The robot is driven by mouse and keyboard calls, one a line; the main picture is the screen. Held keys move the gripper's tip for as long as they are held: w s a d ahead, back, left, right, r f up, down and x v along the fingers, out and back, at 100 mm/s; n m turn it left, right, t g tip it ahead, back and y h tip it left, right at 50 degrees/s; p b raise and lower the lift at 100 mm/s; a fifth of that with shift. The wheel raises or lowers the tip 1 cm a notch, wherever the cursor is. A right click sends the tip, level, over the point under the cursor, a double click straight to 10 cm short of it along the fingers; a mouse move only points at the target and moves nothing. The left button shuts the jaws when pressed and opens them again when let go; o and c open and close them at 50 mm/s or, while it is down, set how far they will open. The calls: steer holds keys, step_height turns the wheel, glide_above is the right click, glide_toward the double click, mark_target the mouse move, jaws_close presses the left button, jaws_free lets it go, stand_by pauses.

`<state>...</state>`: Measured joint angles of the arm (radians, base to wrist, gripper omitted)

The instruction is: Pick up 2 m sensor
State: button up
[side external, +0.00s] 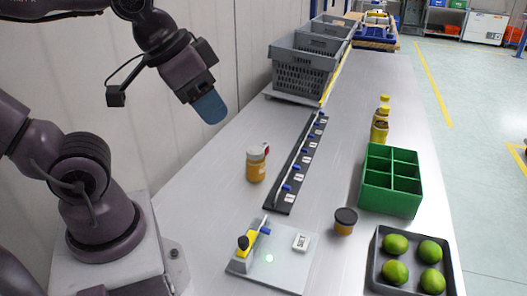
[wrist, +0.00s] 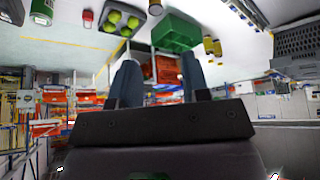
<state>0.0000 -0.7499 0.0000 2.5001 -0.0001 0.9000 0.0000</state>
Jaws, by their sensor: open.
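A long black strip (side external: 297,165) lies along the middle of the table in the side view. Several small blue-and-white pieces sit along it, each beside a white label. The label text is too small to read, so I cannot tell which piece is the 2 m sensor. A pale plate (side external: 285,272) at the near end carries a yellow-and-black device (side external: 246,243) with a blue part, and a small white block (side external: 301,242). My gripper (side external: 209,106) is high above the table, left of the strip. In the wrist view my gripper (wrist: 158,75) is open, with nothing between its blue fingers.
An orange-labelled jar (side external: 255,167) stands left of the strip, and a dark-lidded jar (side external: 345,221) right of it. A green divided box (side external: 391,182), a grey tray (side external: 380,286) of limes and yellow bottles (side external: 380,125) line the right side. Grey crates (side external: 301,75) stand behind.

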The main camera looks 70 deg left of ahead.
steer(key=o, duration=0.5)
